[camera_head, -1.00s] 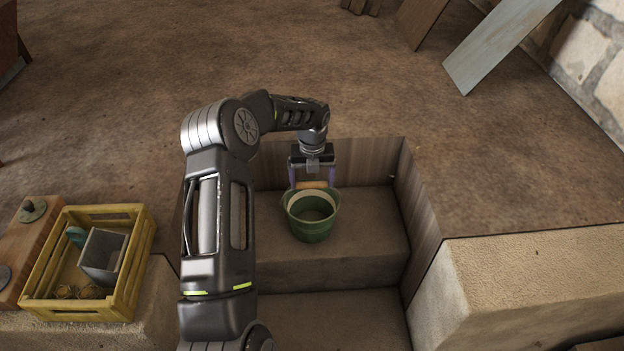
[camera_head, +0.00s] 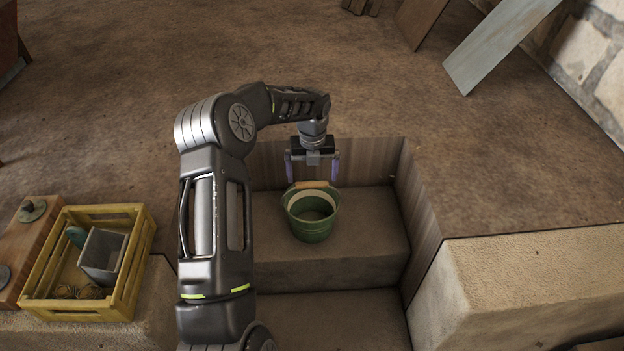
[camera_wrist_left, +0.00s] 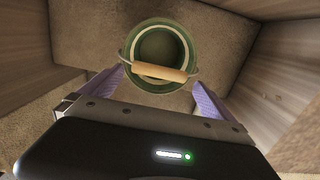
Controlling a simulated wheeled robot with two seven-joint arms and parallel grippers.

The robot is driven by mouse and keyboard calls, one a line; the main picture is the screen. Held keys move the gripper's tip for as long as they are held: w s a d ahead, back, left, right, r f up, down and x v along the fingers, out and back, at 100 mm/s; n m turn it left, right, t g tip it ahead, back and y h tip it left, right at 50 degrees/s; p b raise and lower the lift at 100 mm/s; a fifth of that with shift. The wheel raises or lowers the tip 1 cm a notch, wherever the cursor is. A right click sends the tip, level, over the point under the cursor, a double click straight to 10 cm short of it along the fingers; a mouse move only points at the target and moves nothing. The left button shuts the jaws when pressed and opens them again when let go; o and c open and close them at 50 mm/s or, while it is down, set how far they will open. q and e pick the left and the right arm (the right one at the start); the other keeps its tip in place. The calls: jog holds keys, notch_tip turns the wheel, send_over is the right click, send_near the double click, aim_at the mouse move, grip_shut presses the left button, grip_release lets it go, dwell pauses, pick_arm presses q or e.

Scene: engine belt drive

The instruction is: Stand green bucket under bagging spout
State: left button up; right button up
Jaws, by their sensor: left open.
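The green bucket (camera_head: 310,228) stands upright on the upper step inside the wood-lined recess. Its wooden handle grip (camera_head: 311,185) lies at the rim on the far side. In the left wrist view the bucket (camera_wrist_left: 165,42) and its pale handle grip (camera_wrist_left: 159,71) show beyond the fingers. My left gripper (camera_head: 313,180) is open above the far rim, with its purple fingers spread wide to either side of the handle, apart from it. In the left wrist view the open fingers (camera_wrist_left: 157,90) hold nothing. No bagging spout can be made out. My right gripper is not in view.
The recess has a wooden wall (camera_head: 418,200) at right and a lower step (camera_head: 335,322) in front. A yellow crate (camera_head: 128,290) holding a grey box (camera_head: 103,256) stands at left. Boards (camera_head: 497,45) lean at the upper right. The upper step around the bucket is bare.

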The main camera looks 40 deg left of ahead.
pick_arm(q)
notch_tip(320, 180, up, 9)
jog(key=shift+s+d, duration=0.2)
jog(key=shift+s, duration=0.05)
dwell(0.8)
jog(key=s+d+f+n+h, duration=0.25)
jog(key=d+f+n, duration=0.35)
jog(key=d+f, duration=0.55)
jog(key=s+d+f+n+h, duration=0.2)
jog(key=s+d+f+n, duration=0.2)
jog(key=d+f+n, duration=0.7)
jog(key=s+d+f+n, duration=0.2)
jog(key=s+d+n, duration=0.4)
jog(key=s, duration=0.5)
jog(key=s+d+f+n, duration=0.2)
jog(key=s+d+n, duration=0.4)
jog(key=s, duration=0.5)
jog(key=shift+d+f+n, duration=0.35)
jog(key=shift+d+n, duration=0.05)
jog(key=shift+d, duration=0.6)
jog(key=shift+s+d, duration=0.1)
